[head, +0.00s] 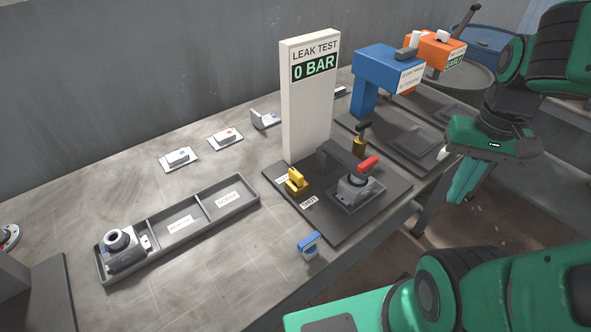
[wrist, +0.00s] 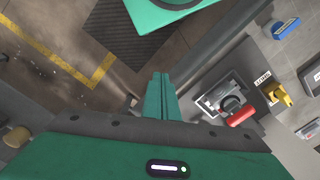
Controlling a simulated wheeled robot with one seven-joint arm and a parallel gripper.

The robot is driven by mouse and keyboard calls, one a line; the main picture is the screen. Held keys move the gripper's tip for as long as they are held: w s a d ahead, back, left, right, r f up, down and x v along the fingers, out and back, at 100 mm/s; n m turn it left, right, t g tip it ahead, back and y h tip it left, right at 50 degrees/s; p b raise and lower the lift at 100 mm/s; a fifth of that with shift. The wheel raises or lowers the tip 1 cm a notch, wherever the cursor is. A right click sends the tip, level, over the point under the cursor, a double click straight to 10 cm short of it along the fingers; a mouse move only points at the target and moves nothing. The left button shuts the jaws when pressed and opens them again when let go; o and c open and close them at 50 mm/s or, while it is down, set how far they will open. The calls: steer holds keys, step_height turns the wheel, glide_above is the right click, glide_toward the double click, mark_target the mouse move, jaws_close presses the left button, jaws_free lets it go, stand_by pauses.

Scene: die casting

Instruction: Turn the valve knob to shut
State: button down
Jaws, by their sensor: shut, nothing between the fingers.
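A yellow knob (head: 297,182), which looks like the valve knob, stands on the dark leak test base (head: 345,228), in front of the white column. It also shows at the right of the wrist view (wrist: 279,93). I cannot tell from its angle whether it is open or shut. My gripper (head: 462,188) is shut and empty, off to the right of the base and over the table's edge. Its fingers (wrist: 161,90) point away from the knob in the wrist view. The display (head: 314,66) on the column reads "0 BAR".
A grey part (head: 354,193) sits on the base under a red-handled clamp (head: 368,163), right of the knob. A blue-topped piece (head: 309,243) stands in front. A divided tray (head: 180,232) lies left. Blue (head: 382,66) and orange (head: 437,50) machines stand behind.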

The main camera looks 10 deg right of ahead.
mark_target(296, 172)
steer(key=c, duration=2.5)
jaws_free()
